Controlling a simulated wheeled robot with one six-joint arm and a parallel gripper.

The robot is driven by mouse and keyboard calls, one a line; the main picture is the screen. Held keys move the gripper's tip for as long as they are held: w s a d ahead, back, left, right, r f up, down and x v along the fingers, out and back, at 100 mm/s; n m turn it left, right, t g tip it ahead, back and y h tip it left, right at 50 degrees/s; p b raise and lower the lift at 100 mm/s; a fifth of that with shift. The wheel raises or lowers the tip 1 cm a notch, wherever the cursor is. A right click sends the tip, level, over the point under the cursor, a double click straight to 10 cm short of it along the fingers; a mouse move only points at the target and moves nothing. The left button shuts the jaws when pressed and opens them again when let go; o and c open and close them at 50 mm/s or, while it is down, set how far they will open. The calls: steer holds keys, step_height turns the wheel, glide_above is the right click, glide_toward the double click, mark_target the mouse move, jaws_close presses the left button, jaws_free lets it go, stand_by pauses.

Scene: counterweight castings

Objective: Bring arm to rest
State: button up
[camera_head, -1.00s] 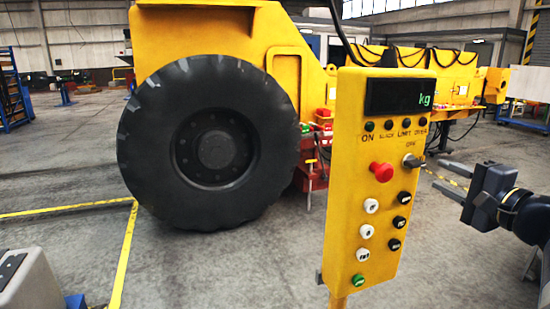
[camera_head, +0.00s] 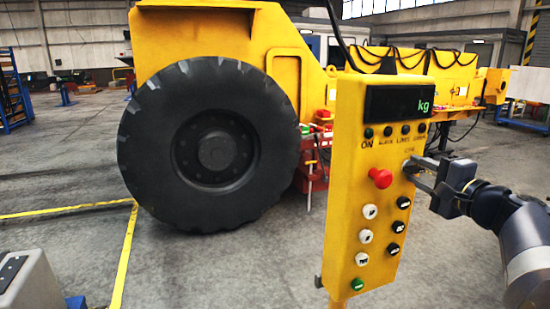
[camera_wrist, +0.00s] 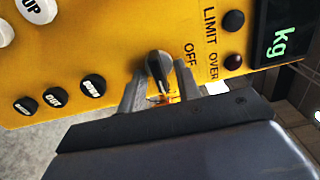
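My gripper (camera_head: 418,172) is at the right edge of the yellow control panel (camera_head: 345,180), at the height of the rotary switch. In the wrist view its two fingers (camera_wrist: 160,88) stand on either side of the black switch knob (camera_wrist: 158,66), under the word OFF. The fingers are apart, with a narrow gap beside the knob; I see no clear grip on it. In the head view the gripper largely hides the knob. My arm reaches in from the right.
The panel carries a kg display (camera_head: 399,102), a red stop button (camera_head: 380,178) and several push buttons close to my gripper. A large black tyre (camera_head: 210,145) on a yellow machine stands behind on the left. Grey floor (camera_head: 220,270) is open in front of it.

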steer(key=shift+s+d+r+n, duration=0.1)
steer(key=shift+s+n, duration=0.05)
steer(key=shift+n, duration=0.65)
steer(key=n+p, duration=0.1)
steer(key=n, duration=0.1)
steer(key=shift+r+n, duration=0.1)
steer(key=shift+n, duration=0.3)
steer(key=n+p, duration=0.4)
steer(key=shift+r+n, duration=0.2)
steer(key=shift+n, duration=0.2)
steer(key=b+v, duration=0.3)
steer(key=v, duration=0.7)
steer(key=shift+s+f, duration=0.1)
steer(key=shift+f, duration=0.05)
